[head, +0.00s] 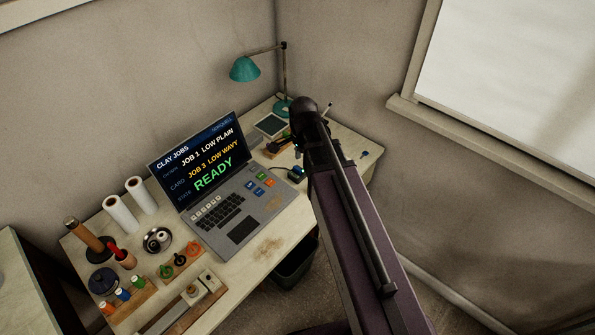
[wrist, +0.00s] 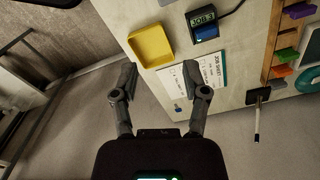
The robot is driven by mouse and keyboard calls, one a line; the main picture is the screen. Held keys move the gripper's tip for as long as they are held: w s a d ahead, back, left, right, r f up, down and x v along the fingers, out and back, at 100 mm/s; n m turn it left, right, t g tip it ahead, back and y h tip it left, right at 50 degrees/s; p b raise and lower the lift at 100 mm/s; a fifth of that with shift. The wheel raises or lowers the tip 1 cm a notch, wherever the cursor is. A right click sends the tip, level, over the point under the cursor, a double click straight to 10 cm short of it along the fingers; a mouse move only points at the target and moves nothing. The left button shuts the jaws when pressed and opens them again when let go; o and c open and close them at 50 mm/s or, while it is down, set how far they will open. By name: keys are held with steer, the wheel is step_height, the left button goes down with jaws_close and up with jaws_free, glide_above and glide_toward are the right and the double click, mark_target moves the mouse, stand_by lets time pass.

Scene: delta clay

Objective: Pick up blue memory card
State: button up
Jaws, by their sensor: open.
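A blue block-like piece (wrist: 206,33), which looks like the blue memory card, sits at the front of a small dark device (wrist: 203,17) with a lit "JOB 3" display in the wrist view. Whether it is inserted or only touching, I cannot tell. The dark device also shows in the head view (head: 296,173), beside the laptop. My gripper (wrist: 165,86) is open and empty, with its fingers near the table edge and the white job sheet (wrist: 207,72), apart from the blue piece. In the head view my arm hides the gripper's fingers.
A yellow tray (wrist: 151,46) lies left of the device. A rack of coloured pieces (wrist: 285,38) is at the right. The laptop (head: 240,228) shows READY. A teal lamp (head: 245,69) stands at the back corner. A small blue item (head: 364,154) lies near the table's right edge.

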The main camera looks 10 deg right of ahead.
steer(key=w+m, duration=0.7)
steer(key=m, duration=0.7)
steer(key=shift+w+a+r+p, duration=0.2)
steer(key=shift+w+r+p, duration=0.15)
steer(key=shift+r, duration=0.05)
steer(key=shift+f, duration=0.1)
steer(key=b, duration=0.9)
glide_above(297, 168)
steer(key=f, duration=0.8)
steer(key=shift+s+a+f, duration=0.1)
steer(key=shift+a+f, duration=0.1)
steer(key=shift+f, duration=0.15)
steer(key=f+b, duration=0.3)
steer(key=shift+d, duration=0.3)
steer(key=shift+f+b, duration=0.9)
steer(key=shift+f, duration=0.05)
